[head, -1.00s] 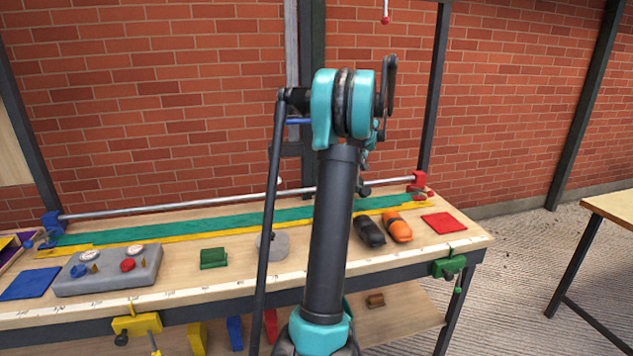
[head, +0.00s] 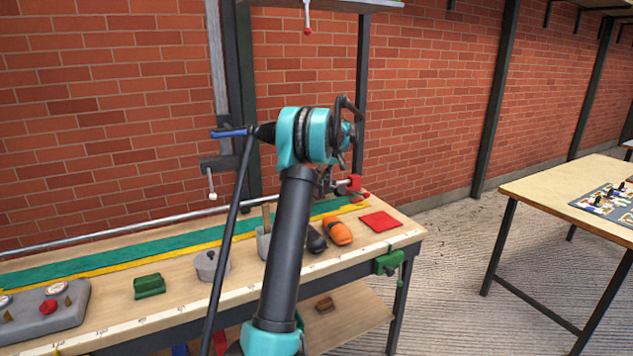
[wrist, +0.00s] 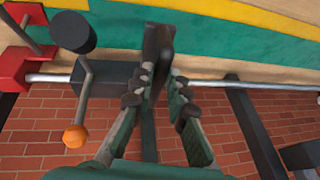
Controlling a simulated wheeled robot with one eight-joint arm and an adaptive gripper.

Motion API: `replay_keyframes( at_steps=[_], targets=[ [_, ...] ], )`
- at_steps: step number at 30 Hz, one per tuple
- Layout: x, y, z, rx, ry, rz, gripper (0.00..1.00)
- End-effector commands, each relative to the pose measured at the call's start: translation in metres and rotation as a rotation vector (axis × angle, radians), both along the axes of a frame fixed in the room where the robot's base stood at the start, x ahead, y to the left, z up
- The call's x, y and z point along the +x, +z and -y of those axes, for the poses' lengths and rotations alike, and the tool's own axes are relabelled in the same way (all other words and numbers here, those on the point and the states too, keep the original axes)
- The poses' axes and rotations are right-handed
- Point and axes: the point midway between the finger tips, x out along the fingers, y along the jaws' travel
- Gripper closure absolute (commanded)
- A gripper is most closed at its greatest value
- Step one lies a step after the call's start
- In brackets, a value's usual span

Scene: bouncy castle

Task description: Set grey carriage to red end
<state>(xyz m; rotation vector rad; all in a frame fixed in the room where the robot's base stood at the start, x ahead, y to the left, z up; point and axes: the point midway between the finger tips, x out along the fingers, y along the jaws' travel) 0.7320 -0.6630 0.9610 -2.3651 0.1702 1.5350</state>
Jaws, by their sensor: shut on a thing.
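The grey carriage (wrist: 105,76) is a dark block on the silver rail (wrist: 245,84) in the wrist view, with an upright dark tab (wrist: 158,48). My gripper (wrist: 160,80) is shut on this tab, one finger on each side. The red end block (wrist: 22,66) is at the left of the wrist view. A short length of bare rail shows between it and the carriage. In the head view the red end (head: 354,184) is at the rail's right end, just right of my gripper (head: 328,182). The carriage there is mostly hidden behind my arm.
A bent lever with a black knob (wrist: 74,32) and an orange knob (wrist: 75,136) stands between carriage and red end. The bench holds a green block (head: 149,286), a round grey weight (head: 211,264), an orange-and-black pair (head: 337,232) and a red mat (head: 380,221).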

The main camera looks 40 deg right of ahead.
Motion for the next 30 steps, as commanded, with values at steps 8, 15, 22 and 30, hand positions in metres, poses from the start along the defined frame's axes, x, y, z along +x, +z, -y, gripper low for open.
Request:
replay_keyframes(
  at_steps=[8, 15, 22, 30],
  targets=[
    [-0.004, -0.002, 0.006, -0.008, -0.008, -0.003, 0.78],
    [-0.002, -0.001, 0.004, -0.005, -0.006, -0.001, 0.64],
    [-0.003, 0.003, 0.003, -0.005, -0.004, 0.000, 0.64],
    [-0.021, 0.042, 0.007, -0.005, -0.007, 0.000, 0.64]
  ],
)
